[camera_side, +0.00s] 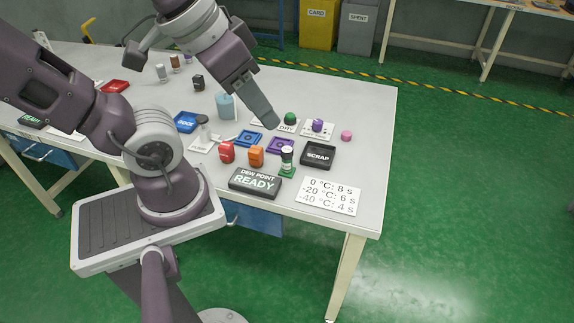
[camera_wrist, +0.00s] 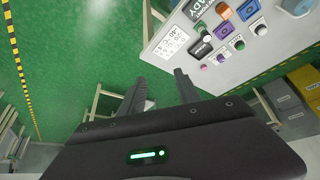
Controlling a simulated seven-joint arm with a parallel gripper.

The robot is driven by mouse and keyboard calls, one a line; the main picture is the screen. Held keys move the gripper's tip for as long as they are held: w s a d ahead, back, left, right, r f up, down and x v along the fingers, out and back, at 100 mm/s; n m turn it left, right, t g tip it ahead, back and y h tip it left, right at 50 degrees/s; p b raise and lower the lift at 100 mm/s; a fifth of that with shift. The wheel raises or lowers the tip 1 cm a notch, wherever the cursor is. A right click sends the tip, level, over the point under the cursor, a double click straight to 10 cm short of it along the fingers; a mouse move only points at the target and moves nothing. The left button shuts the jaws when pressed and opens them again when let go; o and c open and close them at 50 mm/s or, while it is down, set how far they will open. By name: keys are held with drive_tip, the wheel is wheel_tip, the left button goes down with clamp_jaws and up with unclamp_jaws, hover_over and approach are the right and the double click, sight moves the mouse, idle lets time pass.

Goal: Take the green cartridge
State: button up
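A rounded green piece (camera_side: 290,118), likely the green cartridge, sits on a white card marked DRY (camera_side: 288,128). It also shows in the wrist view (camera_wrist: 239,45). A small upright column (camera_side: 287,160) with a white, dark and green body stands nearer the front edge, beside the black SCRAP tray (camera_side: 318,155). My gripper (camera_side: 268,120) is above the table, a little left of the rounded green piece in the side view. In the wrist view its two fingers (camera_wrist: 160,78) are apart with nothing between them.
A purple piece (camera_side: 318,125) and a pink piece (camera_side: 346,135) lie to the right. Red (camera_side: 227,152) and orange (camera_side: 256,156) pieces stand in front. A blue-grey cylinder (camera_side: 225,106) stands to the left. A DEW POINT READY box (camera_side: 255,183) and number card (camera_side: 328,196) lie near the front edge.

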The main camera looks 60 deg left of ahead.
drive_tip(key=w+a+f+n+g+y, duration=0.1)
drive_tip(key=w+a+f+n+g, duration=0.15)
drive_tip(key=w+a+n, duration=0.35)
drive_tip(key=n+g+h, duration=0.1)
drive_tip(key=n+g, duration=0.2)
drive_tip(key=n, duration=1.1)
hover_over(288, 162)
drive_tip(key=f, duration=2.3)
drive_tip(key=shift+w+a, duration=0.2)
drive_tip(key=shift+a, duration=0.15)
wheel_tip(288, 162, down, 8)
drive_tip(key=shift+a+r, duration=0.1)
drive_tip(key=shift+r, duration=0.05)
clamp_jaws()
